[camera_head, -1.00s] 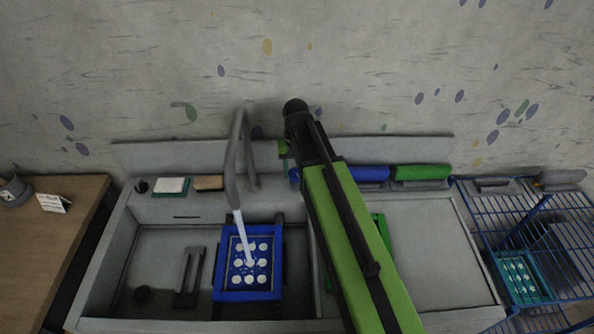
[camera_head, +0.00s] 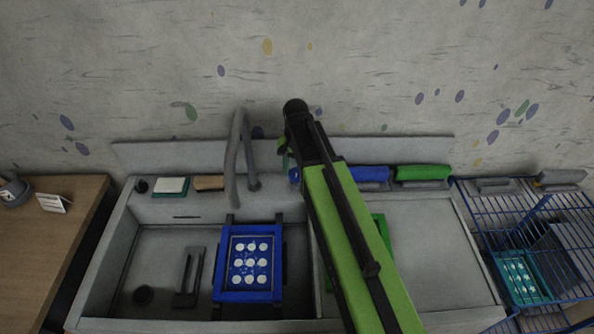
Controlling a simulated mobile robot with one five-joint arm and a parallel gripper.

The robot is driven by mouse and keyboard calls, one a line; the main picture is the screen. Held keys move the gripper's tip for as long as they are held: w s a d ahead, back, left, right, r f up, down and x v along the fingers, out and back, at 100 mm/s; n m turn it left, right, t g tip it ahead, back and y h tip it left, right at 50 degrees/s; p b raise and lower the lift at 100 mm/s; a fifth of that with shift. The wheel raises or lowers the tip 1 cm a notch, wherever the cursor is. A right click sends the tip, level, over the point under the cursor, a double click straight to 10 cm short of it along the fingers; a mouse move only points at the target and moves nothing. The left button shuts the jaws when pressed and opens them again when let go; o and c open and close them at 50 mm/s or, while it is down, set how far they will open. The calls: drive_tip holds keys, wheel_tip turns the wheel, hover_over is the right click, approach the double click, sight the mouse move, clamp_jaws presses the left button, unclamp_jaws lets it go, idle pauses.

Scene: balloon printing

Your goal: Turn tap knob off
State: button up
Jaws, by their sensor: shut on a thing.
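The grey tap (camera_head: 236,150) stands at the back of the sink (camera_head: 145,245), and its spout curves down over the left basin. No water runs from the spout. My gripper (camera_head: 283,147) is to the right of the tap, at the far end of my green and black arm. It is shut on the tap knob, which is mostly hidden by the gripper and arm. A blue frame (camera_head: 249,295) holding a panel with several white dots sits in the left basin below the spout.
A blue roll (camera_head: 370,174) and a green roll (camera_head: 422,172) lie on the back ledge at the right. A sponge (camera_head: 170,187) and wooden block (camera_head: 208,183) lie at the left. A blue wire rack (camera_head: 530,235) stands right of the sink, a wooden table (camera_head: 70,235) left.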

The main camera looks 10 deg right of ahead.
drive_tip(key=o, duration=1.4)
drive_tip(key=shift+c, duration=0.2)
wheel_tip(320, 180, up, 17)
drive_tip(key=p, duration=1.7)
drive_tip(key=shift+r, duration=0.2)
drive_tip(key=b, duration=0.9)
approach(296, 172)
drive_tip(key=s+f, duration=0.1)
drive_tip(key=s, duration=0.3)
drive_tip(key=s+f+n+b, duration=0.4)
drive_tip(key=s+n, duration=0.1)
drive_tip(key=s, duration=0.2)
drive_tip(key=shift+s+d+f, duration=0.15)
drive_tip(key=shift+s, duration=0.15)
